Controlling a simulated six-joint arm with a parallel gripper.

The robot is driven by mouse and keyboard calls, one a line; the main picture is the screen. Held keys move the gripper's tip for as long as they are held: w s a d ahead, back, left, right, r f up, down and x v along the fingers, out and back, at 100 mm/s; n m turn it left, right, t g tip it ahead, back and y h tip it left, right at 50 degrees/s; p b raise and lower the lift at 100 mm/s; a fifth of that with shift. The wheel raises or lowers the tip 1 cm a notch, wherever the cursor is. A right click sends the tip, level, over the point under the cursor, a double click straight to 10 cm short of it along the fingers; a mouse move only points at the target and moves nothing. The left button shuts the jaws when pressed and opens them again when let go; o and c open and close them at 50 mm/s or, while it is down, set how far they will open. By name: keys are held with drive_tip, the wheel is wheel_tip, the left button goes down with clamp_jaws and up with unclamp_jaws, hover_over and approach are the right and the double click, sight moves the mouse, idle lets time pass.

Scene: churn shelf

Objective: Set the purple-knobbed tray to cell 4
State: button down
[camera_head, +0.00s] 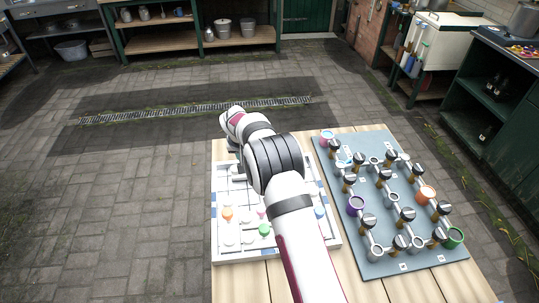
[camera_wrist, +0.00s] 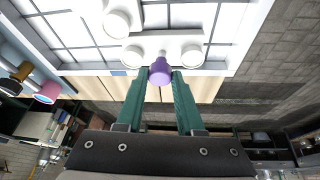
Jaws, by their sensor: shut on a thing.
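My gripper is shut on a purple knob (camera_wrist: 160,72), its green fingers (camera_wrist: 160,85) on either side of the knob in the wrist view. The knob sits at the edge of a white gridded board (camera_wrist: 235,60) with pale round pieces near it. In the head view my arm hides the gripper and the purple knob. The white board (camera_head: 232,254) lies there on the wooden table, carrying an orange knob (camera_head: 227,214), a green knob (camera_head: 264,230) and a blue knob (camera_head: 320,212). Cell numbers are not readable.
To the right of the white board lies a grey panel (camera_head: 385,262) with pipes, several black-topped valves and coloured rings, including a purple ring (camera_head: 355,206) and a green ring (camera_head: 455,237). Bare wooden table (camera_head: 240,285) shows at the front. Paved floor surrounds the table.

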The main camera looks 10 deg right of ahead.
sight(234, 173)
drive_tip(key=shift+a, duration=2.35)
drive_tip(key=c, duration=0.5)
unclamp_jaws()
drive_tip(key=v, duration=1.5)
drive_tip(key=shift+s+r, duration=0.15)
drive_tip(key=shift+r, duration=0.25)
